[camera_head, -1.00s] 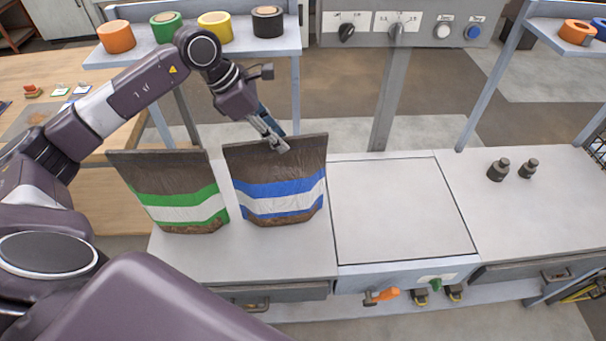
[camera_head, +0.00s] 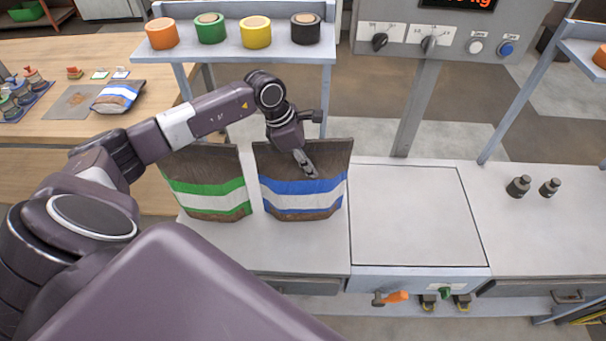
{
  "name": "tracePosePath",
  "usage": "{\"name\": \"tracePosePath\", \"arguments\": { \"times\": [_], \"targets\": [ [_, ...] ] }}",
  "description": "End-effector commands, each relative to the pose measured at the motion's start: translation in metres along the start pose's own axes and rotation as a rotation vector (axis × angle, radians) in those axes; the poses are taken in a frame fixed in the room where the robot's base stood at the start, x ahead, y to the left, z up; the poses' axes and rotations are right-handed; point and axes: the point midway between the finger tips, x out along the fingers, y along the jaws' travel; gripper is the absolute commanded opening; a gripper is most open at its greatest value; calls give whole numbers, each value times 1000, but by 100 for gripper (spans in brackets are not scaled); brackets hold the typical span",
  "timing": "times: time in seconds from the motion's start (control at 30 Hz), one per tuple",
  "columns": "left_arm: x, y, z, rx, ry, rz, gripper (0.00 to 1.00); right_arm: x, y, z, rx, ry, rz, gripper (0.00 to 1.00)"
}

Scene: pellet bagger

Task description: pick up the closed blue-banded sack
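A blue-banded sack (camera_head: 302,194), brown with blue and white bands, stands upright on the grey bench. Its top edge looks flat and straight. My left gripper (camera_head: 309,170) is at this sack's upper middle, pointing down, with its fingertips overlapping the brown part above the bands. I cannot tell whether the fingers are apart or pressed on the sack; part of them may be hidden. A second blue-banded sack (camera_head: 118,95) lies on the wooden table at the far left. My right gripper is out of view.
A green-banded sack (camera_head: 206,188) stands close to the left of the upright blue-banded one. A shelf (camera_head: 336,52) with tape rolls is behind. A bare square plate (camera_head: 410,215) lies to the right, with two dark weights (camera_head: 518,186) beyond it.

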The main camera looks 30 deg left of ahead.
Motion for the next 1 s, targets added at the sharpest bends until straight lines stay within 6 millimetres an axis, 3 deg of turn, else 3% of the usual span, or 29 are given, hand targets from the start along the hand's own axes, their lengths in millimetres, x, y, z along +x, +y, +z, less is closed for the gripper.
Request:
{"name": "tracePosePath", "arguments": {
  "times": [0.03,0.27,1.0],
  "targets": [
    [0,0,0,0,0,0,24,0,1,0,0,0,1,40],
    [0,0,0,0,0,0,0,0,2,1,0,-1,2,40],
    [-6,2,4,1,-6,4,0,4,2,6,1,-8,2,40]
  ]
}}
